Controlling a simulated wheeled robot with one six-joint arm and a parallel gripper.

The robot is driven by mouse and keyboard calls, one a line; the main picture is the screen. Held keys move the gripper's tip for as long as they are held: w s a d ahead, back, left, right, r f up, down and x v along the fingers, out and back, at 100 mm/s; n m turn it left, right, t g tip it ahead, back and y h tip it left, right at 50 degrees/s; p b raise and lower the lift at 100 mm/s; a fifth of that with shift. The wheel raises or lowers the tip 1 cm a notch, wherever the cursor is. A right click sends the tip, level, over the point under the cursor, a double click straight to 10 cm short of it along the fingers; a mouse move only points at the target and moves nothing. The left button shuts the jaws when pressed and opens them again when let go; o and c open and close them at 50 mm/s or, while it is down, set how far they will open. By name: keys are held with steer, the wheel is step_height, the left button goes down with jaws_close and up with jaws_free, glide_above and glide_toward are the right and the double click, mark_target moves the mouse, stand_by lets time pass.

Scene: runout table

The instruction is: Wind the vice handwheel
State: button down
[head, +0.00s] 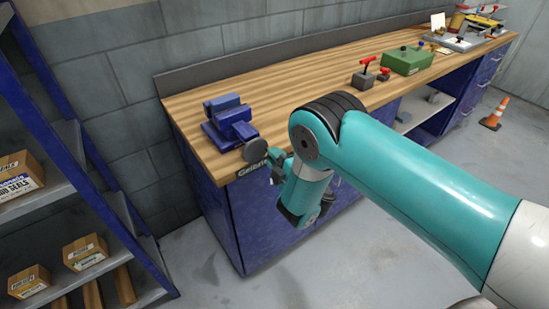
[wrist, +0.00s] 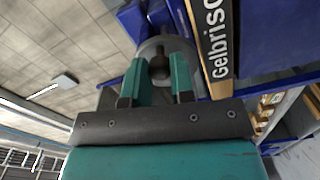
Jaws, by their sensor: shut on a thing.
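The blue vice (head: 230,122) stands on the left end of the wooden bench top; part of it also shows in the wrist view (wrist: 132,18). Its grey round handwheel (head: 255,150) faces out over the bench's front edge. In the wrist view the handwheel (wrist: 166,42) is just beyond my fingertips, with a dark knob (wrist: 160,66) on its near side. My gripper (wrist: 158,75) has a teal finger on each side of the knob and is shut on it. In the head view my gripper (head: 272,162) is at the handwheel, its fingertips partly hidden.
The bench top (head: 300,98) is clear just right of the vice. A grey block with a red lever (head: 366,75) and a green box (head: 408,60) stand farther right. A blue shelf rack (head: 95,165) with cartons is at the left.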

steer(key=shift+r+n+p, duration=0.3)
steer(key=shift+n+p, duration=0.1)
steer(key=shift+n, duration=0.8)
steer(key=shift+r+n, duration=0.15)
steer(key=shift+n, duration=0.45)
steer(key=c, duration=1.1)
jaws_free()
